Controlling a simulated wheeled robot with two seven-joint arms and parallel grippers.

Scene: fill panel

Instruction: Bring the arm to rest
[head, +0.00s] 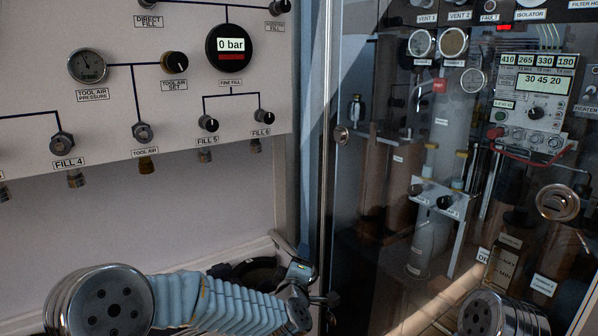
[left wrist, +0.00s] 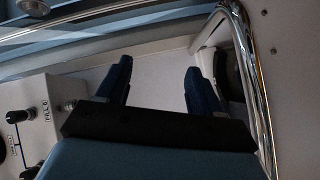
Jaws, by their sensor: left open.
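My left arm (head: 215,305), with a blue ribbed sleeve and round metal joints, reaches in along the bottom of the head view, below the fill panel (head: 225,115). Its wrist end is near the frame between panel and glass cabinet. In the left wrist view my left gripper (left wrist: 161,85) has two dark blue fingers set well apart, with only a pale surface visible between them. It holds nothing. In the head view its fingers are small and hard to make out. My right gripper is not in view.
A chrome rail (left wrist: 250,75) curves close by on the right of the left wrist view. The glass cabinet (head: 375,225) holds gauges and a meter (head: 530,95). Fill knobs (head: 208,123) and fittings stick out from the panel. A dark round object (head: 255,271) lies behind the arm.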

